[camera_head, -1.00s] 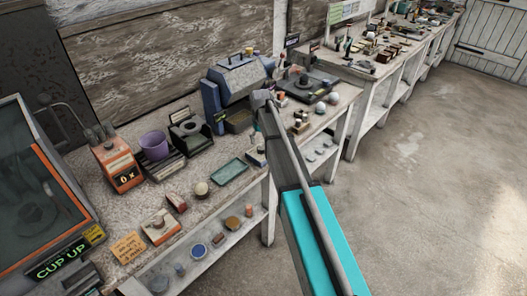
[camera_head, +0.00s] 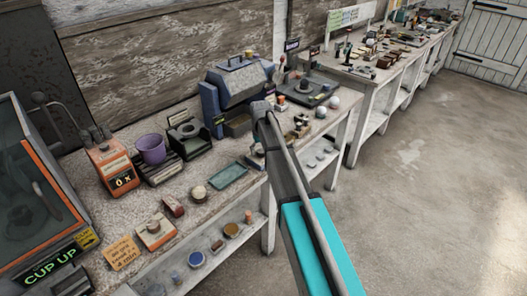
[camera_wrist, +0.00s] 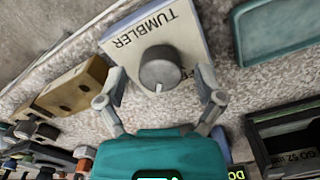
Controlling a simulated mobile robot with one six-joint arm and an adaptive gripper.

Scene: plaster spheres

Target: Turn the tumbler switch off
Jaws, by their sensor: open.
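The tumbler switch (camera_wrist: 192,28) is a pale box lettered TUMBLER in the wrist view. It carries a round dark grey knob (camera_wrist: 160,69) with a white pointer mark on the side facing my gripper. Part of a second label, ending in FF, shows beside the knob; the rest is hidden. My gripper (camera_wrist: 160,82) is open, with one finger on each side of the knob. I cannot tell whether the fingers touch it. In the head view my gripper (camera_head: 262,108) is over the bench, and my arm hides part of what lies beneath.
A teal tray (camera_wrist: 275,30) lies right of the switch and a wooden block (camera_wrist: 72,90) left of it. A dark box (camera_wrist: 288,135) is at lower right. On the bench stand a blue machine (camera_head: 237,88) and a purple cup (camera_head: 152,149). Open floor lies right.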

